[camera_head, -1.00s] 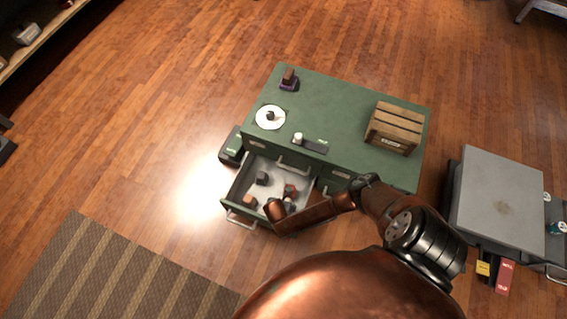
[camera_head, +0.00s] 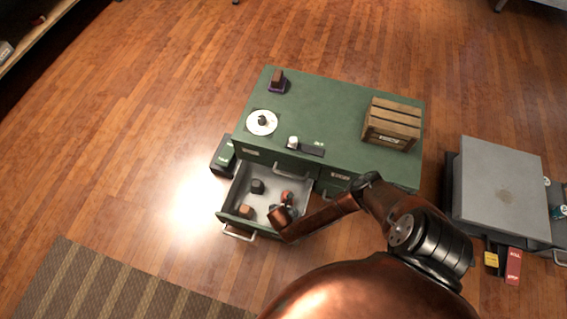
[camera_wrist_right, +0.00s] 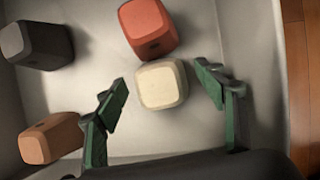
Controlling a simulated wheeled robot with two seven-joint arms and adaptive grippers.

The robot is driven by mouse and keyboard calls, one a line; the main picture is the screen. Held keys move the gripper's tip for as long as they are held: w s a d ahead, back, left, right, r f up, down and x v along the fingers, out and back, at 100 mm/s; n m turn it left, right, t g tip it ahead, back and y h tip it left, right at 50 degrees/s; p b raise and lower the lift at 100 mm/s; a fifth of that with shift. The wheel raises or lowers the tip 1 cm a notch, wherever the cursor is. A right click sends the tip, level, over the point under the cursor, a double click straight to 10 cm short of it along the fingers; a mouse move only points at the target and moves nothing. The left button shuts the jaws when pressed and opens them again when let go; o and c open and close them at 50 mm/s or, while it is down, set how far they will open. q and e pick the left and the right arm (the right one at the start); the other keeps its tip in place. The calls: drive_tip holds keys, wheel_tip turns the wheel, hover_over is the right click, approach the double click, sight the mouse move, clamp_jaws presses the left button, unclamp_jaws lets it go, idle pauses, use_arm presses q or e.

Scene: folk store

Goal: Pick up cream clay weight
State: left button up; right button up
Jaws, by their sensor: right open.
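The cream clay weight (camera_wrist_right: 161,85) is a small rounded block on the grey floor of the open drawer (camera_head: 237,186). In the right wrist view it lies between the two green fingers of my right gripper (camera_wrist_right: 162,80), with a gap on each side. That gripper is open and empty. A red weight (camera_wrist_right: 148,27) sits just behind the cream one, touching or nearly touching it. In the head view my right arm reaches into the drawer and hides the cream weight. My left gripper is in neither view.
A dark grey weight (camera_wrist_right: 37,45) and a brown weight (camera_wrist_right: 50,138) lie in the drawer's left part. The green cabinet top (camera_head: 330,105) holds a wooden crate (camera_head: 392,124), a white disc (camera_head: 262,122) and a small pale piece (camera_head: 292,142). A grey cabinet (camera_head: 500,185) stands at right.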

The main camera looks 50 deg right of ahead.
drive_tip(key=shift+c, duration=0.7)
drive_tip(key=c, duration=1.3)
drive_tip(key=shift+c, duration=0.4)
drive_tip(key=shift+r, duration=0.15)
